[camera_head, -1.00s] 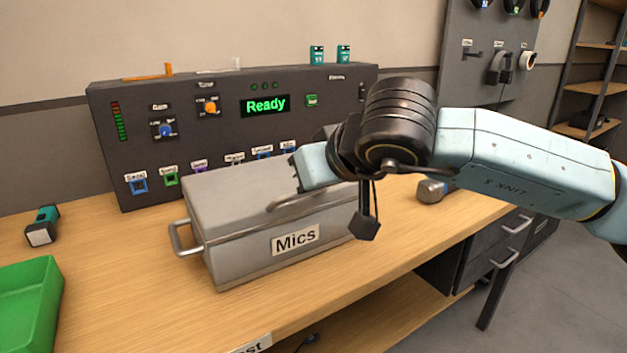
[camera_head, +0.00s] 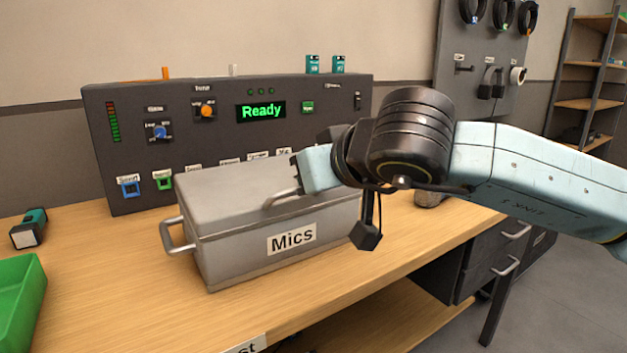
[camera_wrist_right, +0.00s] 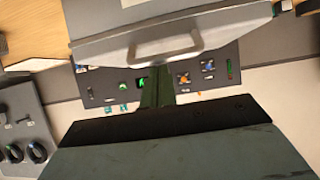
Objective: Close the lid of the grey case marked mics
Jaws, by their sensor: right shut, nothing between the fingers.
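The grey case (camera_head: 230,262) marked Mics stands on the wooden bench in the head view. Its lid (camera_head: 225,190) lies down over the body, with a seam along the front; I see no open gap. A bar handle (camera_head: 283,199) is at the lid's front edge. My right gripper (camera_head: 297,172) is over the lid's right part, behind the handle, mostly hidden by my wrist. In the right wrist view its shut, empty fingers (camera_wrist_right: 157,92) point toward the case (camera_wrist_right: 210,22) and its handle (camera_wrist_right: 165,45). Contact with the lid cannot be told. My left gripper is out of view.
A control panel (camera_head: 222,125) showing Ready stands close behind the case. A green tray (camera_head: 20,295) and a teal-and-black device (camera_head: 29,229) are at the left. A grey object (camera_head: 430,198) lies right of the case. The bench front is clear.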

